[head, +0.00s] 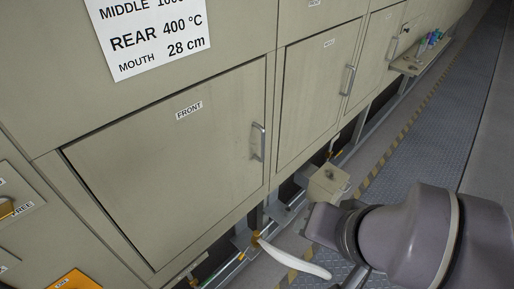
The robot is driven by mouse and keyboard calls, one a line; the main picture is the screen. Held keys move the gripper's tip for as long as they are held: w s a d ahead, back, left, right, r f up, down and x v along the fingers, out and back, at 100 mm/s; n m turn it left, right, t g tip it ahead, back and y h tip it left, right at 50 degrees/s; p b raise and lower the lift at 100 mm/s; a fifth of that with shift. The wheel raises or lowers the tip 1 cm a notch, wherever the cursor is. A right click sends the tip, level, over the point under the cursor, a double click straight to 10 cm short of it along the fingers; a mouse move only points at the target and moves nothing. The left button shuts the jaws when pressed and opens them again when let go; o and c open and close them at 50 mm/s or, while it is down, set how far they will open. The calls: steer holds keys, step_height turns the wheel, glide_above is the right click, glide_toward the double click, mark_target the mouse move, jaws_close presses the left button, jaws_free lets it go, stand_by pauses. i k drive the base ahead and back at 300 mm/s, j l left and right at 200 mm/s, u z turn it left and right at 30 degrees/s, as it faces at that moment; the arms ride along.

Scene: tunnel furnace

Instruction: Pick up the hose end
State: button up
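A pale, curved hose-like piece (293,260) shows at the bottom of the head view, below the front door. Its upper left end meets a small yellow fitting near the foot of the furnace. Its other end points down and right, close to my arm. I cannot tell whether this is the hose end itself. My arm fills the lower right of the view. My gripper's fingers do not show, so I see nothing held.
The furnace's closed FRONT door (175,165) fills the left and middle. A beige box (328,186) juts out near the floor. A shelf (412,66) with small coloured items is at the upper right. The patterned walkway (420,140) beside the yellow-black stripe is clear.

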mark_target(256, 240)
steer(key=i+j+z, duration=0.15)
steer(key=j+z, duration=0.25)
steer(key=j, duration=0.15)
steer(key=j+z, duration=0.4)
steer(key=i+j, duration=0.05)
steer(key=j, duration=0.05)
